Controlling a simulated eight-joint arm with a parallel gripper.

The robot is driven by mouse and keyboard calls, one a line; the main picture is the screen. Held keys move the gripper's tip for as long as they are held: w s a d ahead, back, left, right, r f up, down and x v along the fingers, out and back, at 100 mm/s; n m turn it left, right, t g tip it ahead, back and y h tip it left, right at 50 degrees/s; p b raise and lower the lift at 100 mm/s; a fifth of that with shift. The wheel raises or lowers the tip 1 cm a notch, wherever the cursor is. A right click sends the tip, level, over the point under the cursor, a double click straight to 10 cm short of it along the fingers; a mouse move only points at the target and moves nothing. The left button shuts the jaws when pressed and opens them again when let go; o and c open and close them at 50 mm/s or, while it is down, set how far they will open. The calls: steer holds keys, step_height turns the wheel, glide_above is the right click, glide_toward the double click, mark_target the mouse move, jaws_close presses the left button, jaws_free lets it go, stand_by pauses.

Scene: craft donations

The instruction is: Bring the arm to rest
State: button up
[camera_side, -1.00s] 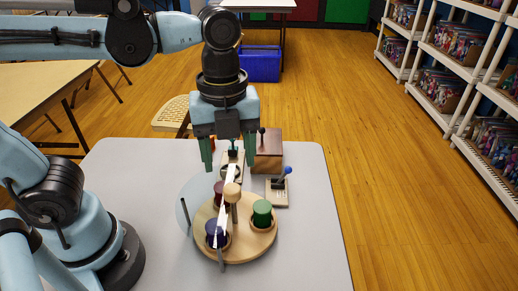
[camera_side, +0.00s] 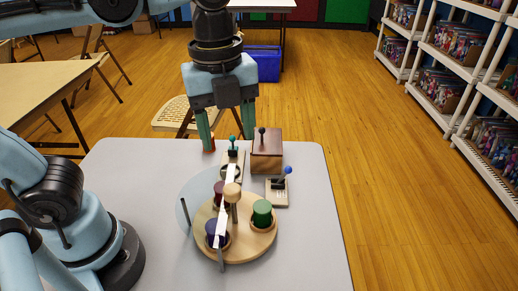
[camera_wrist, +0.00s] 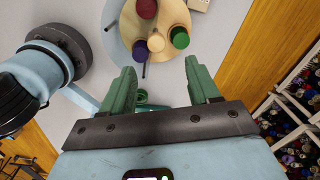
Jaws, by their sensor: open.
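My gripper (camera_side: 226,143) is open and empty. It hangs fingers-down above the far part of the grey table (camera_side: 315,240), beyond the round wooden tray (camera_side: 258,240). Its two green fingers are well apart, and they also show in the wrist view (camera_wrist: 160,72). The tray carries a green cylinder (camera_side: 262,211), a purple cylinder (camera_side: 216,232), a dark red one (camera_side: 219,188) partly hidden by a white strip, and a pale wooden knob (camera_side: 232,191). The fingers appear clear of these things.
White shelves (camera_side: 440,95) stand right. The table's right side is clear.

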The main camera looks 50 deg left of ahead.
steer(key=w+a+f+n+t, duration=0.1)
steer(key=a+f+n+t, duration=0.1)
steer(key=n, duration=0.4)
steer(key=w+a+f+n+t, duration=0.1)
steer(key=a+f+n+t, duration=0.1)
steer(key=n, duration=0.5)
steer(key=w+a+f+n+t, duration=0.1)
steer(key=a+f+n+t, duration=0.1)
steer(key=n, duration=0.5)
steer(key=shift+w+a+f, duration=0.15)
steer(key=shift+a+f, duration=0.25)
steer(key=shift+a, duration=0.2)
steer(key=shift+w+a+f, duration=0.15)
steer(key=shift+a+f, duration=0.25)
steer(key=shift+a, duration=0.2)
steer(key=n, duration=0.1)
steer(key=a+n, duration=0.1)
steer(key=shift+w+f+n+t, duration=0.1)
steer(key=shift+f+n+t, duration=0.2)
steer(key=shift+t, duration=0.1)
